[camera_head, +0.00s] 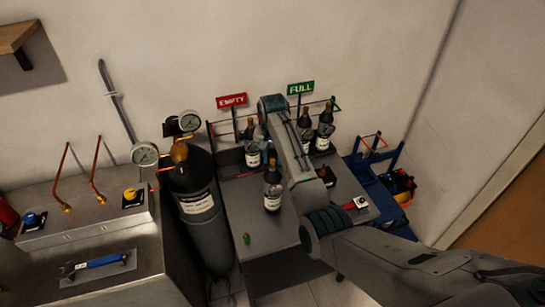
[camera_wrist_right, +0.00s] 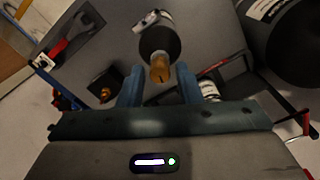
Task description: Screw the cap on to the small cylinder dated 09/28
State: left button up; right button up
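A small dark cylinder (camera_head: 272,190) with a white label stands at the front of the grey table. In the right wrist view the same cylinder (camera_wrist_right: 160,43) shows its brass top. My right gripper (camera_wrist_right: 160,78) is open, with one blue finger on each side of that brass top; I cannot tell whether they touch it. In the head view this gripper is mostly hidden by my arm. Other small cylinders (camera_head: 326,130) stand behind. The dates are too small to read. A small green piece (camera_head: 247,239) lies at the table's front left; I cannot tell if it is the cap. My left gripper is out of view.
The rack behind carries a red EMPTY sign (camera_head: 232,101) and a green FULL sign (camera_head: 300,87). A large dark cylinder (camera_head: 203,233) with gauges stands left of the table. A red-handled tool (camera_head: 354,204) lies at the right. A blue cart (camera_head: 388,205) stands beyond.

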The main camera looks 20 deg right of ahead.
grip_shut()
jog(key=shift+m, duration=1.3)
jog(key=shift+o, duration=0.2)
grip_release()
jog(key=shift+o, duration=0.5)
jog(key=o, duration=0.5)
